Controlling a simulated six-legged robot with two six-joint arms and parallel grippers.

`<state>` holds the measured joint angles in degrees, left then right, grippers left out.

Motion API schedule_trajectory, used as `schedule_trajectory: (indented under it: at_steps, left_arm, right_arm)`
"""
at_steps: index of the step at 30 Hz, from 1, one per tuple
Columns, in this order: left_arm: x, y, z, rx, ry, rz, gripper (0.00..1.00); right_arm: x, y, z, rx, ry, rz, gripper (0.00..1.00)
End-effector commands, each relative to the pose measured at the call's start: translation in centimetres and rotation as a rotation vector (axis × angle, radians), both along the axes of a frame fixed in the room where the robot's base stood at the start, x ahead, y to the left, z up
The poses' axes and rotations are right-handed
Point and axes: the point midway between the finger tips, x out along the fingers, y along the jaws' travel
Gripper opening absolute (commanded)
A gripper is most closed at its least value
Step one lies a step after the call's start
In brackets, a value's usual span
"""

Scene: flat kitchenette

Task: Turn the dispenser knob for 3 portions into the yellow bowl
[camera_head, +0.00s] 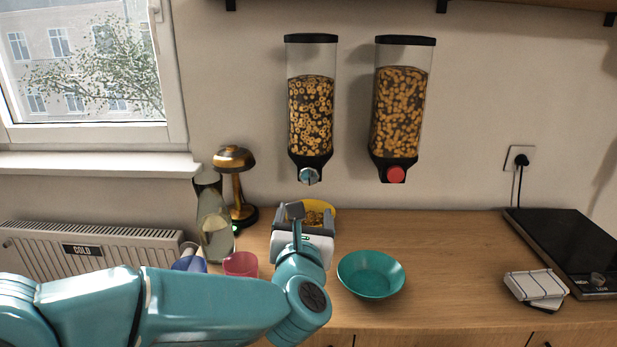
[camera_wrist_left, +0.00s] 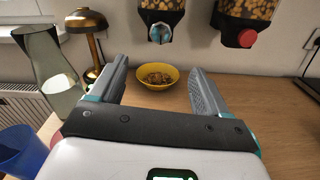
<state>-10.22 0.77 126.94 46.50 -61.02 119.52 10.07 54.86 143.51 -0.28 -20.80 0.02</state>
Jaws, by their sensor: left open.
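In the head view the bowl (camera_head: 326,210) is partly hidden behind my left gripper (camera_head: 305,222). That gripper is open and empty, in front of the bowl and below the blue knob. My right gripper is not in view.
A teal bowl (camera_head: 371,273) stands right of my left arm. A glass carafe (camera_head: 214,225), a brass lamp (camera_head: 236,185), a pink cup (camera_head: 241,264) and a blue cup (camera_head: 189,262) stand to the left. A dark hob (camera_head: 570,245) and folded cloth (camera_head: 536,286) lie right. The middle-right counter is clear.

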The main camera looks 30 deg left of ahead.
Motion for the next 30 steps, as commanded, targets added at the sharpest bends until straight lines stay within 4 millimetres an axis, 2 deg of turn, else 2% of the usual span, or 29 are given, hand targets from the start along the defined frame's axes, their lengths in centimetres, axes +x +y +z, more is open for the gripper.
schedule_trajectory:
  at_steps: [5, 15, 21, 25, 30]
  left_arm:
    - [2.0, 1.3, 0.0, 0.0, 0.003, 0.003, 0.77]
    - [8.8, 5.5, 0.1, 0.001, 0.003, 0.002, 0.77]
    - [12.0, 7.4, 0.1, 0.0, 0.001, 0.001, 0.77]
    - [13.1, 8.0, 0.1, -0.001, 0.001, 0.0, 0.77]
    - [13.5, 8.3, 0.0, -0.001, 0.001, -0.002, 0.77]
  right_arm:
    - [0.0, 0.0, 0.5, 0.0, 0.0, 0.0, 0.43]
    - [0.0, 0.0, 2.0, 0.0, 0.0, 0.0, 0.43]
    - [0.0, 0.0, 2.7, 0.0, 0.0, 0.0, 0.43]
    - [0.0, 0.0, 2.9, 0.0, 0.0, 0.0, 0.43]
    - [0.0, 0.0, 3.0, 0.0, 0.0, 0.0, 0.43]
